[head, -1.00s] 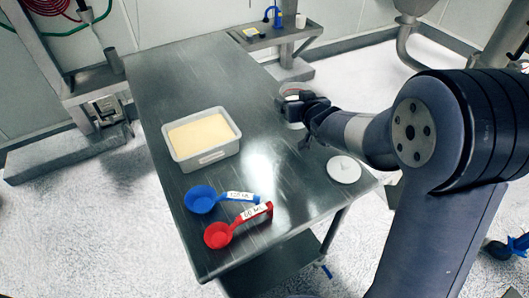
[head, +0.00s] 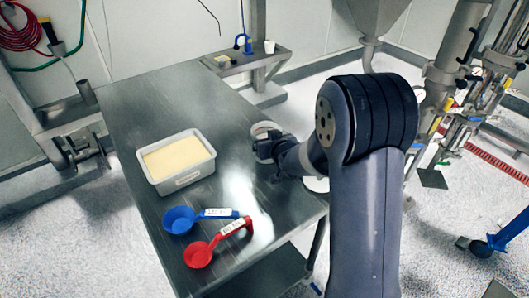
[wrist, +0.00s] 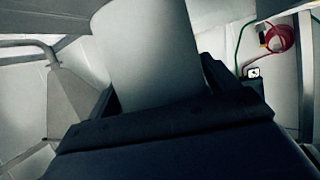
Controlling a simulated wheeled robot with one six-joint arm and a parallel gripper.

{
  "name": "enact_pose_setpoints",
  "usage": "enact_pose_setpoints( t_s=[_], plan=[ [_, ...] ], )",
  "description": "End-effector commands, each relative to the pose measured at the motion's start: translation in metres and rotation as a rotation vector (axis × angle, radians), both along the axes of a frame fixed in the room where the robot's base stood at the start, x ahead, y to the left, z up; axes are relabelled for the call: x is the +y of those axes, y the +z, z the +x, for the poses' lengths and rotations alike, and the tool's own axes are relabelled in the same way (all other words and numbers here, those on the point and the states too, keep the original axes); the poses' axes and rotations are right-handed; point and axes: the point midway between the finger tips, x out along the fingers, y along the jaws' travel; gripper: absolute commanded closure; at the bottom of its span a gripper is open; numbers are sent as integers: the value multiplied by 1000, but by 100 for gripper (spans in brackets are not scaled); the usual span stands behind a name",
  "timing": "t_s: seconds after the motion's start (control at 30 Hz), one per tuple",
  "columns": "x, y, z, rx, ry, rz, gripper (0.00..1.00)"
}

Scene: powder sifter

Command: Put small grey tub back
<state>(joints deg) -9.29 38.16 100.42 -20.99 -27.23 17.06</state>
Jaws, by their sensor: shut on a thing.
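My gripper (head: 266,146) is shut on the small grey tub, over the far right part of the steel table (head: 140,105). In the head view only a pale rim of the tub (head: 264,127) shows past the gripper. In the wrist view the tub (wrist: 148,50) is a smooth, pale grey, slightly tilted cylinder between the two dark fingers. Its far end runs out of the picture. I cannot tell whether it touches the table.
A grey bin of pale powder (head: 178,162) stands left of my gripper. A blue scoop (head: 180,219) and a red scoop (head: 199,254) lie nearer. A white disc (head: 316,184) is mostly hidden behind my arm. A small side shelf (head: 240,66) stands beyond the table.

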Motion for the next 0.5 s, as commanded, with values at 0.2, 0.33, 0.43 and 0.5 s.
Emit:
enact_pose_setpoints(
  t_s=[0.2, 0.33, 0.43, 0.5],
  plan=[
    [0, -20, 0, 0, 0, 1, 49],
    [1, -35, 0, -1, 1, 1, 49],
    [0, -41, 0, -3, 0, 1, 49],
    [0, -42, 0, -4, 0, 1, 49]
  ],
)
